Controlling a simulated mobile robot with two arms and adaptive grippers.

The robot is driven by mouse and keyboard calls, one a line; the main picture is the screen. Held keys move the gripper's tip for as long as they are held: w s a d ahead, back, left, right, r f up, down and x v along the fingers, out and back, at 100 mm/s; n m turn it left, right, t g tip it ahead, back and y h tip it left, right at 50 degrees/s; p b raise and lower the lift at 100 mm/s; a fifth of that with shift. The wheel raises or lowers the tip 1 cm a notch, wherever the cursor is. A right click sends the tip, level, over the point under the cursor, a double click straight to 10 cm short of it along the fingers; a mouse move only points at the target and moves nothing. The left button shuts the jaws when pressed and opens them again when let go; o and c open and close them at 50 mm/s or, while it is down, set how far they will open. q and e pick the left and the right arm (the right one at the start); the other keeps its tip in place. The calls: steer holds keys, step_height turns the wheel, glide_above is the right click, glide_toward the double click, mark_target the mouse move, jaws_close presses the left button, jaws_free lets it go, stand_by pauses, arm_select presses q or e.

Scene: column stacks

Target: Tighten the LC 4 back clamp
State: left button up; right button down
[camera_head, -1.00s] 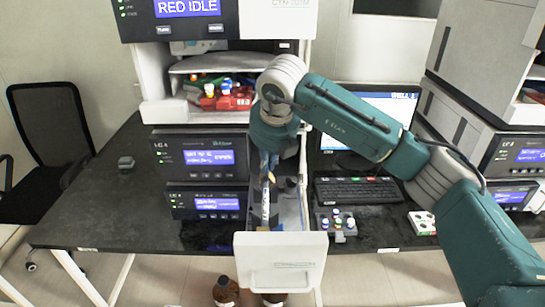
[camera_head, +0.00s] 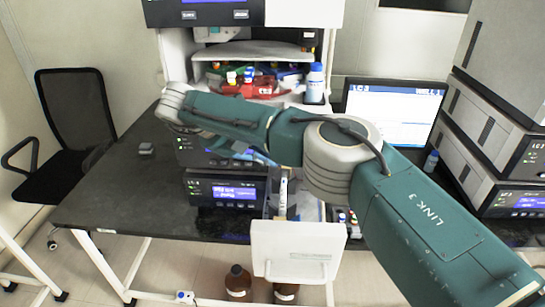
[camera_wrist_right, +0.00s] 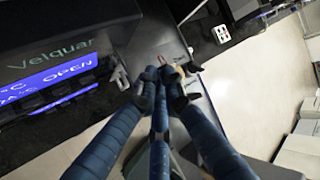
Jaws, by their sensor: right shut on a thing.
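The open column drawer with its white front (camera_head: 298,250) juts out at the middle, beside the lower instrument with a blue display (camera_head: 235,193). A thin upright column (camera_head: 282,195) shows inside the drawer. My right gripper (camera_head: 270,163) points toward the back of the drawer, partly hidden behind my arm. In the right wrist view my right gripper (camera_wrist_right: 160,79) is shut, its dark fingertips together at a small clamp part, mostly covered by them. A tan piece (camera_wrist_right: 181,71) shows just beside the fingertips. My left gripper is not in view.
An instrument with a lit display reading OPEN (camera_wrist_right: 62,80) is close left in the wrist view. A monitor (camera_head: 395,112) and more instruments (camera_head: 490,180) stand right. Brown bottles (camera_head: 238,283) are under the table. The left of the black table (camera_head: 115,190) is mostly clear.

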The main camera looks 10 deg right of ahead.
steer(key=shift+a+f+h, duration=0.15)
steer(key=shift+f+h, duration=0.05)
steer(key=shift+h, duration=0.4)
steer(key=c, duration=1.8)
jaws_free()
steer(key=shift+c, duration=0.2)
step_height(320, 180, up, 10)
steer(key=shift+w, duration=0.1)
